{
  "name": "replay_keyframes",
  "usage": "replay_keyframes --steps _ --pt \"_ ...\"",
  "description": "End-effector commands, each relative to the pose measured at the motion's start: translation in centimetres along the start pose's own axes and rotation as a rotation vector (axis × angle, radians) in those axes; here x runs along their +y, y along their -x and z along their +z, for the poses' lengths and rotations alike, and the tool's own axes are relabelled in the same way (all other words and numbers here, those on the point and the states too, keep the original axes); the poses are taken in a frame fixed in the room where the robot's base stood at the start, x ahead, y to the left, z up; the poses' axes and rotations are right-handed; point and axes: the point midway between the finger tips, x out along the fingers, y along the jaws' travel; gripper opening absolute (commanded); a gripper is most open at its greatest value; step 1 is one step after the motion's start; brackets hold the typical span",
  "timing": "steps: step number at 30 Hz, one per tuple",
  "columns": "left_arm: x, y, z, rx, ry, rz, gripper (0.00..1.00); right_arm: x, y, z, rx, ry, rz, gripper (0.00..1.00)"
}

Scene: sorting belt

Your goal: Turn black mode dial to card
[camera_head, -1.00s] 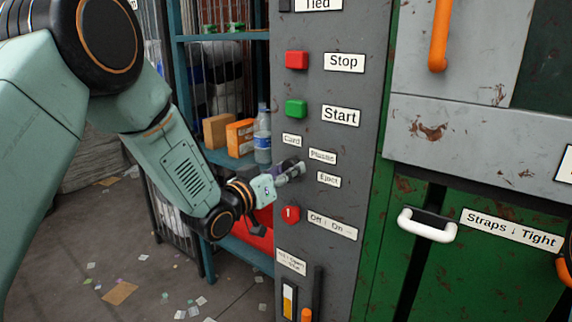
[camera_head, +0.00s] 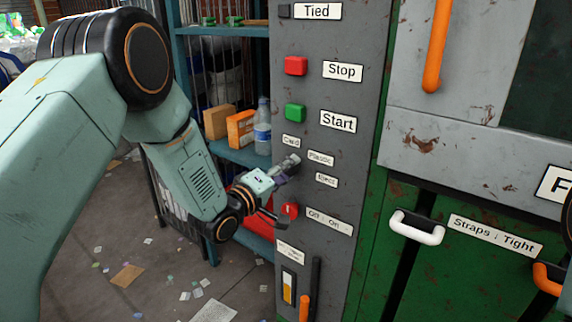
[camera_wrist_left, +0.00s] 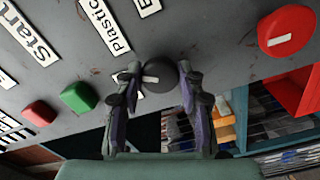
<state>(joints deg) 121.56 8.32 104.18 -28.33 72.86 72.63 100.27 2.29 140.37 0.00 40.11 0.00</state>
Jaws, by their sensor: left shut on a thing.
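The black mode dial (camera_wrist_left: 160,86) sits between the two fingers of my left gripper (camera_wrist_left: 158,84) in the left wrist view. Its white mark points left, toward a pale label half hidden behind the left finger. In the head view my left gripper (camera_head: 288,166) is shut on the dial and hides most of it. The Card label (camera_head: 291,142), the Plastic label (camera_head: 320,158) and the Eject label (camera_head: 326,180) stand around the dial on the grey panel (camera_head: 345,120). My right gripper is not in view.
Above the dial are the green Start button (camera_head: 295,112) and the red Stop button (camera_head: 296,66). Close below is a red Off/On knob (camera_head: 290,210). A blue shelf (camera_head: 240,156) with a bottle (camera_head: 262,130) stands at left. A white handle (camera_head: 417,228) is at right.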

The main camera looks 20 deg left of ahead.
Motion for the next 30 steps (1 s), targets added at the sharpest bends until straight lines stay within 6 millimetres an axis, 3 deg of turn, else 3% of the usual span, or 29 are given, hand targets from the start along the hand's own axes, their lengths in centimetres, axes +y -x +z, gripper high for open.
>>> replay_keyframes --steps 15,30 --pt "0.1 0.0 0.0 -0.002 0.419 -0.002 0.07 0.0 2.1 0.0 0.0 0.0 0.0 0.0" --pt "0.1 0.0 0.0 -0.001 0.563 -0.001 0.07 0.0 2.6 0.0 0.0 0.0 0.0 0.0"
